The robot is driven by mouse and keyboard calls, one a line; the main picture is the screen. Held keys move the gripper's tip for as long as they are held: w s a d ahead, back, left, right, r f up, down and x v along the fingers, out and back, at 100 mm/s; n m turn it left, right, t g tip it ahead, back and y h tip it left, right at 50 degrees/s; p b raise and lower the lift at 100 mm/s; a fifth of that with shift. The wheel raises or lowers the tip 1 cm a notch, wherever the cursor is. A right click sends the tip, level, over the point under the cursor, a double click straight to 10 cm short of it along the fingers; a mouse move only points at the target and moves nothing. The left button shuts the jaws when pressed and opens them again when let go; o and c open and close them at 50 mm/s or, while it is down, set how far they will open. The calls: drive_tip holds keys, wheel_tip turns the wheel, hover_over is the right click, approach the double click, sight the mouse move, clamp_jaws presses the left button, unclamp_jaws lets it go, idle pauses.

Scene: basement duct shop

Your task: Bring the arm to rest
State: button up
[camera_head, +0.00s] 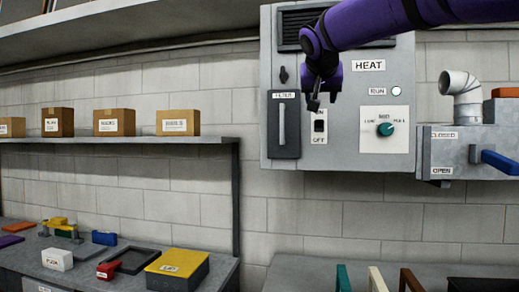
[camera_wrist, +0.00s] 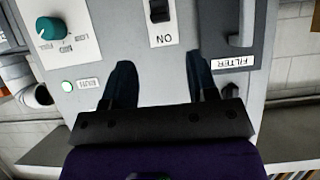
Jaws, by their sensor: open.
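My purple arm reaches in from the upper right in the head view. My gripper (camera_head: 318,98) hangs in front of the grey heat panel (camera_head: 345,155), close to the ON/OFF switch (camera_head: 320,126). In the wrist view my gripper (camera_wrist: 160,75) shows two dark fingers spread apart with nothing between them. The switch (camera_wrist: 160,10) lies beyond the fingertips there, and whether anything touches it cannot be told. The green dial (camera_head: 385,129) is to the right of the switch. The RUN lamp (camera_head: 396,91) looks pale greenish-white. The filter handle (camera_head: 282,124) is left of the switch.
A grey duct box (camera_head: 465,150) with a blue lever (camera_head: 500,162) is right of the panel. A wall shelf (camera_head: 120,140) with cardboard boxes is at left. A bench (camera_head: 120,272) holds a yellow-lidded box (camera_head: 178,268). Bare block wall lies below the panel.

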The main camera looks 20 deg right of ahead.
drive_tip(key=s+a+f+n+g+y, duration=0.1)
drive_tip(key=s+a+f+n+y, duration=0.1)
drive_tip(key=s+f, duration=0.7)
drive_tip(key=s+a+f+n+g+y, duration=0.2)
drive_tip(key=s+a+f, duration=0.2)
drive_tip(key=s+f, duration=0.4)
drive_tip(key=s+a+f+n+g+y, duration=0.1)
drive_tip(key=s+a+f, duration=0.3)
drive_tip(key=s+f, duration=0.5)
wheel_tip(320, 180, down, 6)
drive_tip(key=shift+s+r+n+g+y, duration=0.1)
drive_tip(key=shift+s+n+g+y, duration=0.25)
drive_tip(key=shift+n+y, duration=0.55)
drive_tip(key=shift+a, duration=0.1)
